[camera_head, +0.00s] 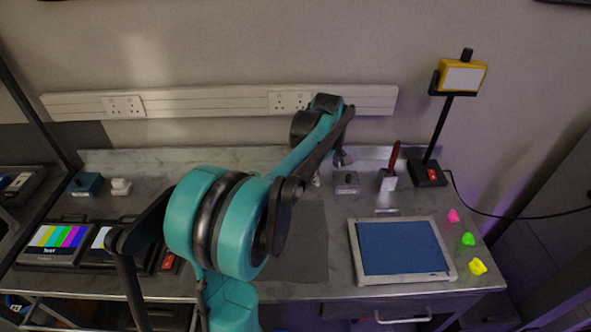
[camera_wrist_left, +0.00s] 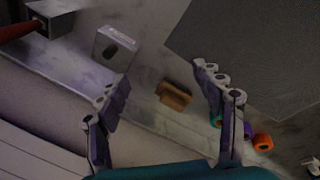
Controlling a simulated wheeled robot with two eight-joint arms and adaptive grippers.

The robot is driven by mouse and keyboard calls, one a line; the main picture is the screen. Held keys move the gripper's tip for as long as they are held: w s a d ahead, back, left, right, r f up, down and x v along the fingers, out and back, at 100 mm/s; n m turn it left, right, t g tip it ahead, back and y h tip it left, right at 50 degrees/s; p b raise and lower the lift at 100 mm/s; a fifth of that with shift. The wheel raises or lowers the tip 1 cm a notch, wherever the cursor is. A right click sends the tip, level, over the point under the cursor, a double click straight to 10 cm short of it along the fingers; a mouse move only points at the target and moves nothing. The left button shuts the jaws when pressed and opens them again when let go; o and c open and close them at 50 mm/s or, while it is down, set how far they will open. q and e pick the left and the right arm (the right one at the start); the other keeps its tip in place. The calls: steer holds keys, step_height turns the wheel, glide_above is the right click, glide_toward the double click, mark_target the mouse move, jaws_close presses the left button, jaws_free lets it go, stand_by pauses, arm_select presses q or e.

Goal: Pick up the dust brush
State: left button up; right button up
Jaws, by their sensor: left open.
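A small brown, wooden-looking block, which looks like the dust brush (camera_wrist_left: 173,96), lies on the grey bench in the left wrist view. I cannot make out its bristles. My left gripper (camera_wrist_left: 160,82) is open, with one finger on each side of the brush in the picture. Nothing is held, and I cannot tell the height of the fingers above it. In the head view the left gripper (camera_head: 341,158) hangs over the back of the bench. I cannot pick out the brush there; my arm hides part of that area. My right gripper is not in view.
A grey box (camera_head: 346,181) and a red-handled tool (camera_head: 393,158) in a block stand right of the gripper. Coloured rolls (camera_wrist_left: 262,142) lie near the right finger. A blue-faced tray (camera_head: 402,248), a lamp (camera_head: 430,172) and a dark mat (camera_head: 305,240) take up bench space.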

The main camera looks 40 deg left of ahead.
arm_select(q)
steer(key=w+a+f+n+p, duration=0.1)
steer(key=w+a+f+n, duration=0.1)
steer(key=a+n, duration=0.1)
steer(key=w+a+f+n+g+p, duration=0.1)
steer(key=a+n+p, duration=0.1)
steer(key=a, duration=0.4)
steer(key=w+a+f+n+g+p, duration=0.1)
steer(key=w+a+f+n+p, duration=0.1)
steer(key=a+n, duration=0.2)
steer(key=shift+w+a+f+h, duration=0.15)
steer(key=shift+a+h, duration=0.05)
steer(key=shift+a, duration=0.15)
steer(key=shift+w+a+f+h, duration=0.15)
steer(key=shift+a+h, duration=0.05)
steer(key=shift+a, duration=0.15)
steer(key=shift+a+f, duration=0.15)
steer(key=shift+f, duration=0.2)
steer(key=f, duration=0.2)
steer(key=f+b, duration=0.1)
steer(key=f, duration=0.2)
steer(key=s+f, duration=0.1)
steer(key=f, duration=0.1)
steer(key=shift+a+f+b, duration=0.25)
steer(key=shift+b, duration=0.1)
steer(key=shift+r, duration=0.1)
steer(key=c, duration=1.3)
